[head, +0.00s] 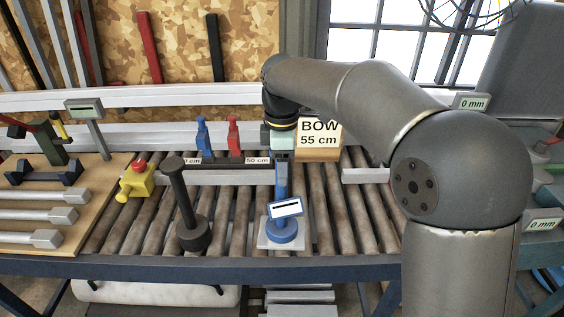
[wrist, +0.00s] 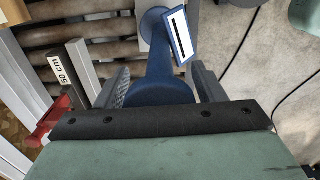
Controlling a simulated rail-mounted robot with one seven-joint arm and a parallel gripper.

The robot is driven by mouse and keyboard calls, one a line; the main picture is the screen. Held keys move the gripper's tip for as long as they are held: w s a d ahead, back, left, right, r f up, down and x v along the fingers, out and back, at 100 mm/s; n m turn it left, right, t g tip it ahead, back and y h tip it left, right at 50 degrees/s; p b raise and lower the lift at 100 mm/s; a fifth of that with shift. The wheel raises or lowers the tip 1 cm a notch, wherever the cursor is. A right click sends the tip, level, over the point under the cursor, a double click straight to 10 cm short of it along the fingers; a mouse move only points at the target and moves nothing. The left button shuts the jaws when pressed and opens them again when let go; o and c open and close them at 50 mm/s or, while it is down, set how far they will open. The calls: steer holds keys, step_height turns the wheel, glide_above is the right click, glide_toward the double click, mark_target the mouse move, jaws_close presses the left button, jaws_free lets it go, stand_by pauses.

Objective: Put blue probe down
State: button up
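The blue probe (head: 283,231) has a round base, an upright stem and a small white display (head: 286,208). It stands upright over a pale square plate (head: 266,243) near the front edge of the roller table. I cannot tell whether its base touches the plate. My gripper (head: 282,158) points down at the top of the stem. In the wrist view, the blue probe (wrist: 158,70) sits between the two fingers of my gripper (wrist: 160,90), which close on its thick upper end. The display faces up to the right there.
A dark post on a round base (head: 193,234) stands left of the probe. Rollers right of the probe (head: 340,220) are clear.

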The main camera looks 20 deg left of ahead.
steer(key=shift+o, duration=0.2)
steer(key=shift+r, duration=0.15)
step_height(320, 180, up, 12)
steer(key=shift+r+p, duration=0.1)
steer(key=shift+p, duration=0.35)
steer(key=s+d+f+m, duration=0.4)
steer(key=d+f+m, duration=0.15)
steer(key=d, duration=0.45)
steer(key=s+d+f+m, duration=0.4)
steer(key=d+m, duration=0.2)
steer(key=d, duration=0.3)
steer(key=s+d+f+m, duration=0.9)
steer(key=s+d+f, duration=0.1)
steer(key=s, duration=0.4)
steer(key=shift+s+d+f+m+t, duration=0.2)
steer(key=shift+s+f+m+t, duration=0.15)
steer(key=shift+f, duration=0.25)
